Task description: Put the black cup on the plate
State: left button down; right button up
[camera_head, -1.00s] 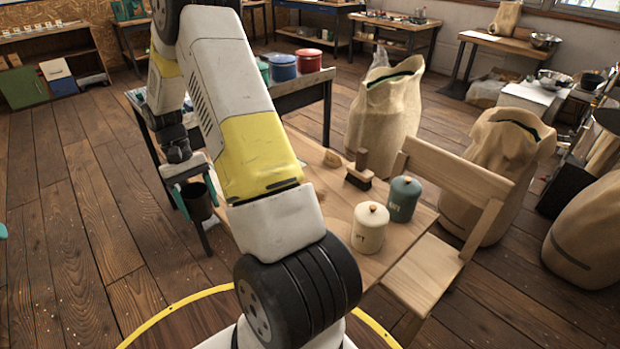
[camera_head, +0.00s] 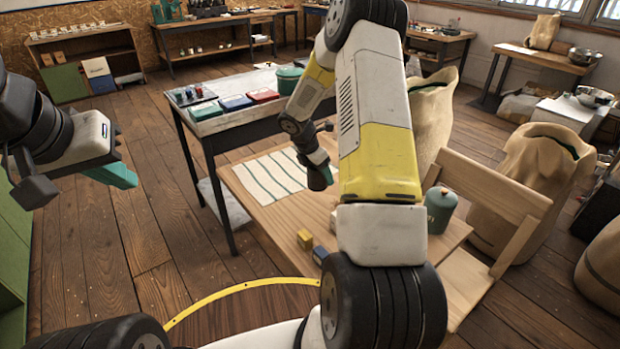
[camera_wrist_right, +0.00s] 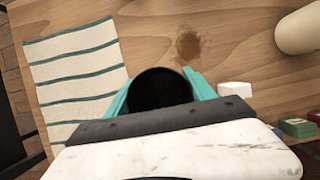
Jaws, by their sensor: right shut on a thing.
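The black cup (camera_head: 318,179) is held by my right gripper (camera_head: 321,168), above the wooden table. In the right wrist view the round dark mouth of the cup (camera_wrist_right: 160,89) shows between the two teal fingers (camera_wrist_right: 161,97), which are shut on it. My left gripper (camera_head: 118,174) is at the left of the head view, away from the table, with teal fingers; I cannot tell whether it is open or shut. I cannot make out a plate in either view; my right arm hides part of the table.
A striped cloth (camera_head: 262,180) lies on the wooden table (camera_head: 285,222), with small boxes (camera_head: 305,239) near its front edge. A green canister (camera_head: 440,208) stands at the right, beside a wooden chair (camera_head: 490,190). A dark-legged table (camera_head: 215,134) with coloured tins stands behind.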

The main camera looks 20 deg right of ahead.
notch_tip(320, 180, down, 7)
jog(key=shift+f, duration=0.2)
jog(key=shift+f, duration=0.15)
jog(key=o, duration=1.5)
jog(key=shift+c, duration=0.2)
